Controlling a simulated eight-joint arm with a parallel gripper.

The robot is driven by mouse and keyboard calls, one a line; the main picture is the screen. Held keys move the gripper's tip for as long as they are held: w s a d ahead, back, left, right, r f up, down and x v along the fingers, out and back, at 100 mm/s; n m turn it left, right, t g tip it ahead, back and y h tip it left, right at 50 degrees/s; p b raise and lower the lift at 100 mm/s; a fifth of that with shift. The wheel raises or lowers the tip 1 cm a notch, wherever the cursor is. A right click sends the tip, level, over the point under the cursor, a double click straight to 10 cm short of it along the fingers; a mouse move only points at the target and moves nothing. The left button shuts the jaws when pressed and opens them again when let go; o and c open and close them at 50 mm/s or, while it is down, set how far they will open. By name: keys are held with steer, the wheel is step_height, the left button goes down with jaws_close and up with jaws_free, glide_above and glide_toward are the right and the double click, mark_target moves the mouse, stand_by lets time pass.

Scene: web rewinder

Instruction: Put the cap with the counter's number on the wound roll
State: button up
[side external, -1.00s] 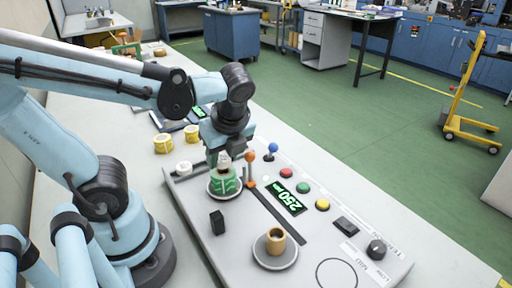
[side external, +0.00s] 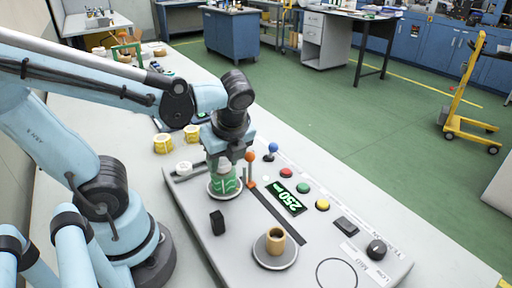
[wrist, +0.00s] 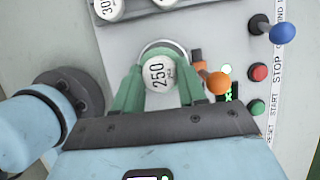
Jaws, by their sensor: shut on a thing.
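My gripper (side external: 224,160) is shut on a white round cap (wrist: 158,73), which reads 250 in the wrist view. Its green fingers (wrist: 158,88) stand on either side of the cap. I cannot tell whether cap and roll touch. In the wrist view, the cap and fingers hide the roll. The counter (side external: 287,196) shows 250 in green digits.
An orange-knobbed lever (side external: 250,168) stands close to the right of the roll. A blue-knobbed stick (side external: 271,150) and coloured buttons lie beyond. A tan core (side external: 276,238) stands on another plate. Other white caps (wrist: 108,8) show at the wrist view's top edge. Yellow rolls (side external: 163,143) stand behind.

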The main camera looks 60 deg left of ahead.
steer(key=shift+f, duration=0.2)
stand_by(0.4)
steer(key=o, duration=1.3)
steer(key=shift+c, duration=0.2)
steer(key=shift+w+r, duration=0.1)
steer(key=shift+r, duration=0.35)
steer(key=shift+o, duration=0.5)
steer(key=shift+r, duration=3.25)
steer(key=shift+f, duration=0.15)
